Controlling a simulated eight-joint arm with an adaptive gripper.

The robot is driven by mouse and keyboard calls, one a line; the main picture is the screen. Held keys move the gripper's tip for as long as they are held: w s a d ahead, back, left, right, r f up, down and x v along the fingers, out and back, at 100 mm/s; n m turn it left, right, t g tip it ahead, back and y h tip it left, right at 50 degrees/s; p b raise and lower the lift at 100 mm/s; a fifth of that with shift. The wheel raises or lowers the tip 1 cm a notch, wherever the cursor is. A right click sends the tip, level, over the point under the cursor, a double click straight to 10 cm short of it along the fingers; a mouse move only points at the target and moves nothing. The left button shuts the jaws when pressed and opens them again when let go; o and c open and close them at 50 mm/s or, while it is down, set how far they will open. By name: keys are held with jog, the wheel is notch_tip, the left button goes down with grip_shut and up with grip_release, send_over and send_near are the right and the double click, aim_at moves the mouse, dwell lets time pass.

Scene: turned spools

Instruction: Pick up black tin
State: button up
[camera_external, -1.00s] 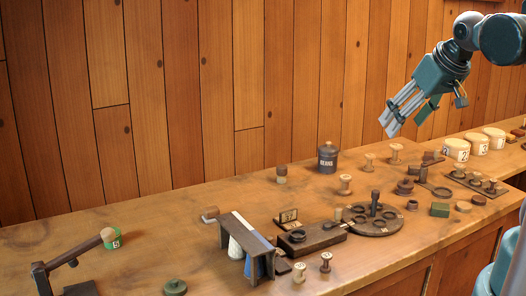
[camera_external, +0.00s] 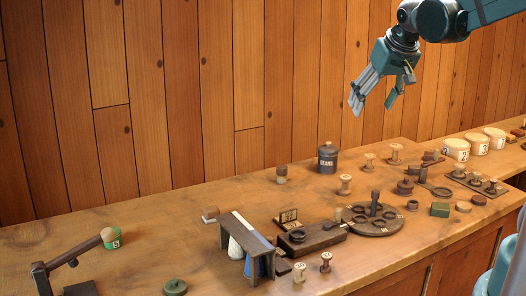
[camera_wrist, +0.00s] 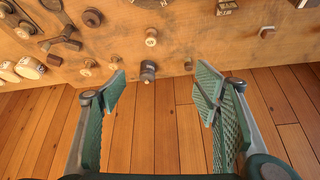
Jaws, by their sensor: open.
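The black tin (camera_external: 327,160) is a dark lidded canister with a round knob and pale "BEANS" lettering. It stands upright at the back of the wooden bench, near the plank wall. In the wrist view the tin (camera_wrist: 148,72) shows small and far off, between and beyond the fingertips. My gripper (camera_external: 376,100) is high above the bench, up and to the right of the tin in the external view. Its fingers are apart with nothing between them, as the wrist view of my gripper (camera_wrist: 162,86) also shows.
A pale spool (camera_external: 345,184) stands in front of the tin, and a small dark-topped spool (camera_external: 281,173) to its left. A round dark tray (camera_external: 374,224) with a post lies further forward. White numbered tubs (camera_external: 456,149) stand at right. The back-left bench is mostly clear.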

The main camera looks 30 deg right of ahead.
jog(key=w+d+f+m, duration=0.1)
jog(key=w+d+f, duration=0.15)
jog(key=w, duration=0.65)
jog(key=m+g+h+b, duration=0.1)
jog(key=m+g+b, duration=0.1)
jog(key=m+b, duration=0.15)
send_near(329, 149)
jog(key=x, duration=0.7)
jog(key=shift+f, duration=0.25)
jog(key=shift+w+f, duration=0.2)
jog(key=shift+f, duration=0.1)
jog(key=shift+d+f, duration=0.1)
jog(key=shift+x, duration=1.2)
jog(key=shift+f, duration=0.1)
jog(key=shift+b+x, duration=0.5)
jog(key=shift+x, duration=2)
jog(key=shift+d, duration=0.15)
